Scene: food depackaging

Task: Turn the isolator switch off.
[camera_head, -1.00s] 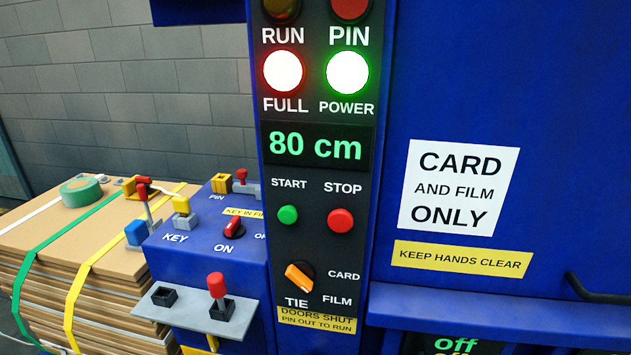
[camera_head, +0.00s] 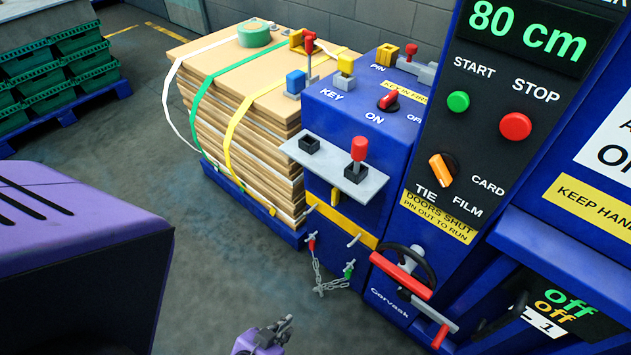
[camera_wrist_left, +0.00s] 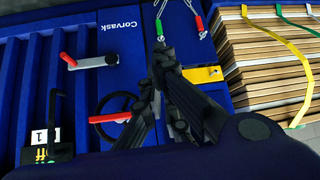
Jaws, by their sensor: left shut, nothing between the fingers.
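The isolator switch is a red rotary knob (camera_head: 388,101) on the sloped top of a blue box (camera_head: 350,115), between the labels ON and OFF. Its red bar seems to lean toward ON. My left gripper (camera_head: 284,323) is low at the bottom edge of the head view, well below the knob and apart from it. In the left wrist view its dark fingers (camera_wrist_left: 160,55) are together and empty, in front of the blue machine. The knob does not show in the left wrist view. My right gripper is not in view.
A grey shelf (camera_head: 318,171) with a red-topped lever (camera_head: 358,150) juts out below the knob. A yellow key block (camera_head: 345,72) and blue block stand beside it. A handwheel with red handle (camera_head: 400,275) is lower right. Strapped cardboard (camera_head: 250,90) stands left; floor between is clear.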

